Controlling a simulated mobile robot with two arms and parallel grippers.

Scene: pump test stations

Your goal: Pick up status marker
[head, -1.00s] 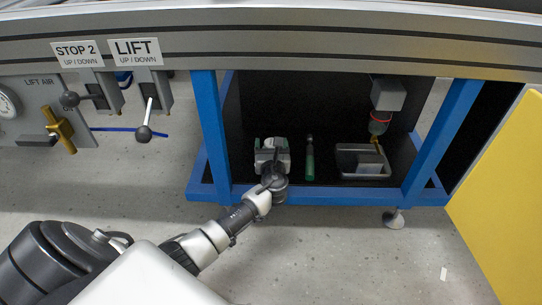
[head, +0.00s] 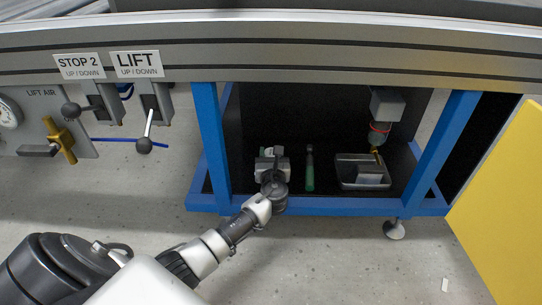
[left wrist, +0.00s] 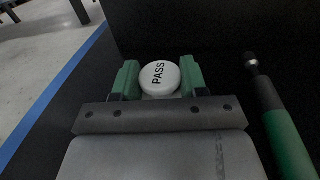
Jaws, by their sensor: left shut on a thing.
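The status marker is a round white disc reading "PASS" (left wrist: 160,76) in the left wrist view. It sits between the two green fingertips of my left gripper (left wrist: 160,82), which is shut on it. In the head view my left gripper (head: 272,153) reaches into the dark lower bay of the blue frame. There the marker is too small and too covered to make out clearly. I cannot tell whether it touches the black shelf. My right gripper is in neither view.
A green-handled tool (head: 310,172) lies right of my gripper, also in the left wrist view (left wrist: 288,140). Blue posts (head: 211,140) flank the bay; a yellow panel (head: 505,200) is at right.

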